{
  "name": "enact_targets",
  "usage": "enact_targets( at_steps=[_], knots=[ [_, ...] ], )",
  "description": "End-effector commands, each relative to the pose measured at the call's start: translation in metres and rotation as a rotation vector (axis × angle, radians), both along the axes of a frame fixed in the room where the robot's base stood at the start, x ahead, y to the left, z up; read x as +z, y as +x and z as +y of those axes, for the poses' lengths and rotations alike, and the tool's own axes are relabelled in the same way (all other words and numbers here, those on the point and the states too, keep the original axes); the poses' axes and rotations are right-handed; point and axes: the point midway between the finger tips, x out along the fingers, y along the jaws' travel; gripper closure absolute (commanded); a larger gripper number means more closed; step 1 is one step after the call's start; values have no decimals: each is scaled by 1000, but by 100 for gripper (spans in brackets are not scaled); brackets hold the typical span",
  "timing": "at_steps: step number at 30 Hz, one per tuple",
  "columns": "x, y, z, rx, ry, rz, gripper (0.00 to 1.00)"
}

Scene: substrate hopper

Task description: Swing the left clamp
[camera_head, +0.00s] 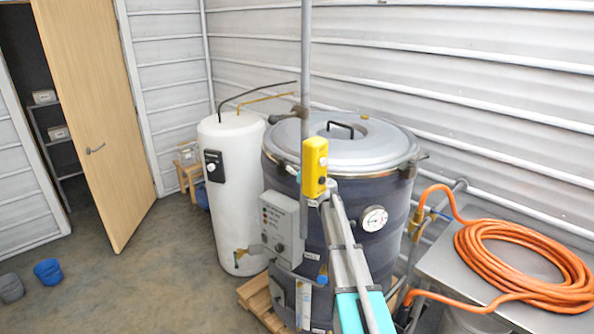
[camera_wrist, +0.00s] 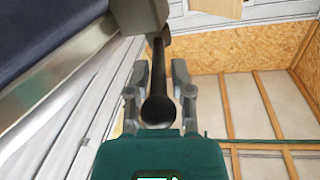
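The vessel (camera_head: 345,215) is a dark drum with a grey domed lid (camera_head: 365,148) and a bar handle on top. A dark clamp-like fitting (camera_head: 287,115) projects from the left of its rim, and another (camera_head: 420,158) from the right. In the wrist view, the clamp's grey block (camera_wrist: 140,14) carries a dark rod handle (camera_wrist: 157,62) with a round end. My gripper (camera_wrist: 159,82) has one finger on each side of this handle. The fingers are open, with visible gaps to the rod. I cannot make out my gripper's fingers in the head view.
A white tank (camera_head: 230,195) stands left of the vessel. A vertical pole (camera_head: 305,50) and a yellow box (camera_head: 315,167) stand in front of the lid. A coiled orange hose (camera_head: 520,265) lies on a metal table at right. Open floor (camera_head: 140,285) lies at left.

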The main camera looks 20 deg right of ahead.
Motion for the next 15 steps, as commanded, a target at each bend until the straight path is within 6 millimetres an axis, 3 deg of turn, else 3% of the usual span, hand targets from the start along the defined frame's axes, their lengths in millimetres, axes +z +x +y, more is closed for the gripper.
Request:
enact_targets(
  at_steps=[3,15],
  knots=[
    [0,0,-3,-3,0,1,46],
    [0,-3,-6,-6,-1,0,46]
  ],
)
